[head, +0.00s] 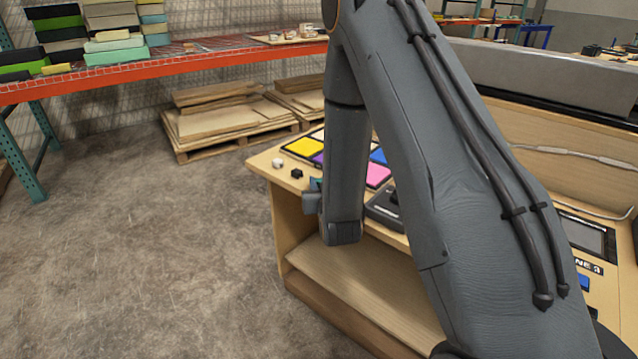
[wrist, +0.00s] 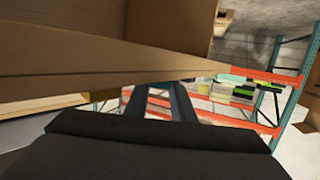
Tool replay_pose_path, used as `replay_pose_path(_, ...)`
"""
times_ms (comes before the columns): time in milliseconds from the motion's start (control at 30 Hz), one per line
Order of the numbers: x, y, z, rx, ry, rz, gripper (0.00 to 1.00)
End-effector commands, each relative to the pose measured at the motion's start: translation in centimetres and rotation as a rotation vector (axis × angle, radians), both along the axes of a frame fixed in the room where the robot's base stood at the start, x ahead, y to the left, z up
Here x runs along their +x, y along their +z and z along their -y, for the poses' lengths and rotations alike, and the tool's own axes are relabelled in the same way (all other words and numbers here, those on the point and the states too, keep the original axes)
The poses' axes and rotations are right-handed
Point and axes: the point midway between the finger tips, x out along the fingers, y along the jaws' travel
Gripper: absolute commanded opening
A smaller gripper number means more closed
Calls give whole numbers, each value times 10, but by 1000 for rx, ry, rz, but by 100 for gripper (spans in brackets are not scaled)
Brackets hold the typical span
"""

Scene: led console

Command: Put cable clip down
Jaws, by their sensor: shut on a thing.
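My gripper (head: 313,198) shows at the left front edge of the wooden console (head: 300,225), mostly hidden behind my grey forearm. In the wrist view my gripper's dark fingers (wrist: 160,103) point away beside a wooden panel (wrist: 100,85). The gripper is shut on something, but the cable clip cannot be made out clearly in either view. A small black piece (head: 296,174) and a small white piece (head: 278,163) lie apart from the gripper on the console's left corner; I cannot tell whether either is a clip.
Coloured squares, including a yellow one (head: 304,146) and a pink one (head: 378,175), lie on the console top. A dark device (head: 385,210) sits near its front edge, partly behind my arm. A pallet of boards (head: 225,125) stands behind; the concrete floor at left is clear.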

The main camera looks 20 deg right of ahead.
Motion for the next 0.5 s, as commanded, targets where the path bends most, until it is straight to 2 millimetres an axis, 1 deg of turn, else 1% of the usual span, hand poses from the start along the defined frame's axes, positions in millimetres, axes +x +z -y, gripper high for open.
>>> replay_pose_path(67, 0, -3, 0, 0, 0, -1, 0)
replay_pose_path(100, 0, -3, 0, 0, 0, -1, 27)
replay_pose_path(133, 0, -3, 0, 0, 0, -1, 30)
replay_pose_path(400, 0, -2, 0, 0, 0, -1, 30)
replay_pose_path(500, 0, 2, 0, 0, 0, 0, 30)
